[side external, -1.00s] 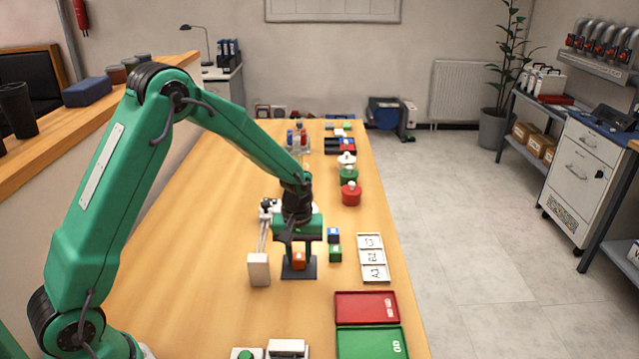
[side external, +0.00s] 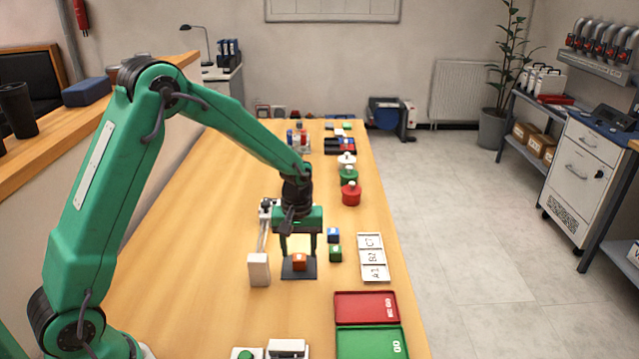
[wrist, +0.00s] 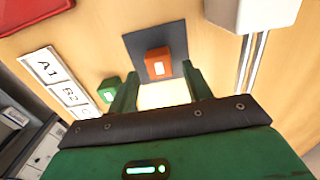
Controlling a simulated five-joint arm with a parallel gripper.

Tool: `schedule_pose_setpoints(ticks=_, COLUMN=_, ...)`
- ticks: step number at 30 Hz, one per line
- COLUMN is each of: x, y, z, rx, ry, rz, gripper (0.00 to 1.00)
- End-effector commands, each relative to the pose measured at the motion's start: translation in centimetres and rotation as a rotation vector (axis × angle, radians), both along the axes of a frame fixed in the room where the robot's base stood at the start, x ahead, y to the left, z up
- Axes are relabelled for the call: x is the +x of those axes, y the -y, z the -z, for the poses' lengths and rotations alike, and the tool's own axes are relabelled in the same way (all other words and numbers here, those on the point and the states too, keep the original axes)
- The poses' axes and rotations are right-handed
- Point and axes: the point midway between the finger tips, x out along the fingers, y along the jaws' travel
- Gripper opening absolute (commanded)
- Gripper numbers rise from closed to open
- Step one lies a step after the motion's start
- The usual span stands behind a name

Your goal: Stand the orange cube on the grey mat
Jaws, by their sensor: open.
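The orange cube (side external: 299,262) sits on the dark grey mat (side external: 300,275), with a pale patch on its face. In the wrist view the cube (wrist: 159,63) rests on the mat (wrist: 135,42), ahead of the two fingers. My gripper (side external: 298,258) is open, its fingers apart and pointing down above and behind the cube in the side view. In the wrist view my gripper (wrist: 158,92) has nothing between its fingers, and the cube stands clear of them.
A green cube (side external: 335,253) and a blue cube (side external: 333,235) stand right of the mat. A labelled white tray (side external: 373,258), a red tray (side external: 365,306) and a green tray (side external: 370,343) lie to the right and front.

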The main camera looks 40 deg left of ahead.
Motion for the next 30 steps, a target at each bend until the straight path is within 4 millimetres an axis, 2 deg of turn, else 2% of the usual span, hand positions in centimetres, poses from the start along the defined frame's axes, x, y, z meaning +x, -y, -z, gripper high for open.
schedule_pose_setpoints(ticks=15, x=0.0, y=0.0, z=-8.1, rx=0.0, ry=0.003, rz=0.0, gripper=0.5)
schedule_pose_setpoints(ticks=21, x=0.0, y=0.0, z=-9.6, rx=0.0, ry=0.001, rz=0.0, gripper=0.5)
schedule_pose_setpoints(ticks=30, x=0.0, y=0.0, z=-9.9, rx=0.0, ry=0.0, rz=0.0, gripper=0.5)
